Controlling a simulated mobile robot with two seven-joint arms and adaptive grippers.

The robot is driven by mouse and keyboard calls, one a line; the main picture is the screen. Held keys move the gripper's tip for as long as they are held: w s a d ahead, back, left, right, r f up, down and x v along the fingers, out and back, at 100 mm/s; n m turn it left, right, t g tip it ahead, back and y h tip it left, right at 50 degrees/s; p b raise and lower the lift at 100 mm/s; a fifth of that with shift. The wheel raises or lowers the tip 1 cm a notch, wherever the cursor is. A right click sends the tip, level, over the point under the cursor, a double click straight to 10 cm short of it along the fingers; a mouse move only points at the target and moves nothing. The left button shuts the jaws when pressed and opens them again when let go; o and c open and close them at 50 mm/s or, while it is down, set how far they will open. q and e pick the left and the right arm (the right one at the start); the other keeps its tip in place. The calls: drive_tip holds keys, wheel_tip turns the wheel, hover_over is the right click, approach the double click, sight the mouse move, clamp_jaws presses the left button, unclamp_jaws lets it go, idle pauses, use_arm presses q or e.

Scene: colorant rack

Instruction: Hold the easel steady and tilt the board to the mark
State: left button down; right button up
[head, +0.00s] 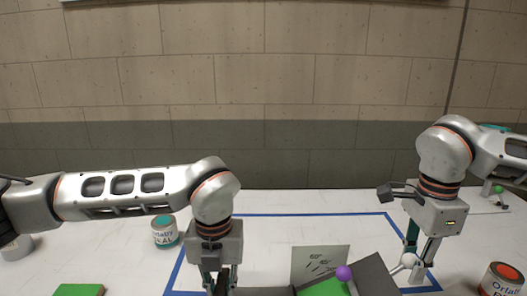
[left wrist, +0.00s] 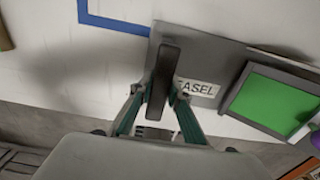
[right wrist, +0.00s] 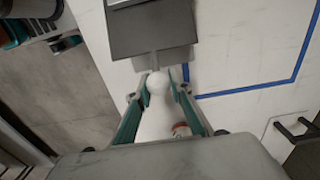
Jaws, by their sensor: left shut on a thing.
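The easel's grey base (left wrist: 225,60) carries an EASEL label in the left wrist view. My left gripper (head: 219,283) is shut on its dark upright handle (left wrist: 163,80). A green panel (head: 322,287) and a dark grey tilted board (head: 373,272) show at the bottom of the head view. A purple ball (head: 344,272) on a thin grey stem is beside them. A pale card with dark strokes (head: 320,263) stands behind. My right gripper (head: 419,256) has its fingers either side of a white ball knob (right wrist: 158,84) at the board's edge; whether they press on it is unclear.
Blue tape (head: 300,214) outlines a work area on the white table (head: 120,232). A labelled can with a teal lid (head: 164,232) stands left, and one with an orange top (head: 501,280) right. A green block (head: 78,290) lies front left. The table behind the easel is clear.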

drive_tip(key=o, duration=0.5)
drive_tip(key=shift+f, duration=0.1)
wheel_tip(320, 180, up, 12)
drive_tip(key=shift+r, duration=0.1)
use_arm(q)
drive_tip(key=c, duration=1.8)
unclamp_jaws()
drive_tip(key=shift+c, duration=0.2)
drive_tip(key=shift+r, duration=0.1)
